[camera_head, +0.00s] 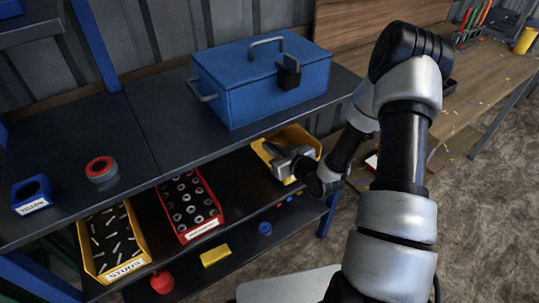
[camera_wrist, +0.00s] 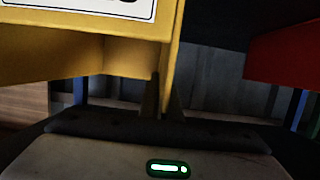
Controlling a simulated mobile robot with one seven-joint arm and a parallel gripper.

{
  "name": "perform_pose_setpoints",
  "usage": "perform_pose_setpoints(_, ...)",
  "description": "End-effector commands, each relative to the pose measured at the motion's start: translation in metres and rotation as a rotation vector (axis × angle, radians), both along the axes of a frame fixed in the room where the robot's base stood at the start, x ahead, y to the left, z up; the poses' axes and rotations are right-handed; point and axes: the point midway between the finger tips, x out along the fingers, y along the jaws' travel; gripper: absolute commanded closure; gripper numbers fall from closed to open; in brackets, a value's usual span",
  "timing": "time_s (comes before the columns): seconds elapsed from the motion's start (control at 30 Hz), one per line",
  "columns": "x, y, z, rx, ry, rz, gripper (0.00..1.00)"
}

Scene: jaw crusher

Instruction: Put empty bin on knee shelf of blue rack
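The empty bin (camera_head: 266,146) is yellow and sits at the right part of the blue rack's middle shelf, under the top shelf edge. It looks empty where its inside shows. Its yellow front and label also fill the upper left of the wrist view (camera_wrist: 60,40). My gripper (camera_head: 290,158) is at the bin's front side. In the wrist view, its two dark fingers (camera_wrist: 164,98) stand close together on either side of the bin's thin side wall. The shelf under the bin is largely hidden, so I cannot tell whether the bin rests on it.
A red bin of washers (camera_head: 190,206) and a yellow bin of studs (camera_head: 112,243) stand to the left. A blue toolbox (camera_head: 262,85) is on the top shelf (camera_head: 180,140) above. A yellow block (camera_head: 215,255) and red object (camera_head: 162,282) are on the lower shelf. A wooden bench (camera_head: 480,95) stands right.

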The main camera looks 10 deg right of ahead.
Motion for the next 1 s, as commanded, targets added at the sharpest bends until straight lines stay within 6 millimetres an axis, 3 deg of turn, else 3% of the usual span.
perform_pose_setpoints(0.17,0.006,0.003,-0.006,0.001,0.0,-0.001,1.0)
perform_pose_setpoints(0.4,0.006,0.002,-0.036,0.0,-0.001,0.0,1.0)
perform_pose_setpoints(0.77,0.006,0.002,-0.039,0.0,-0.001,0.0,1.0)
perform_pose_setpoints(0.8,0.005,0.002,-0.038,0.0,0.001,0.0,0.91)
perform_pose_setpoints(0.9,0.005,0.002,-0.038,0.0,0.001,0.0,0.78)
perform_pose_setpoints(1.0,0.005,0.002,-0.038,-0.001,0.001,-0.001,0.78)
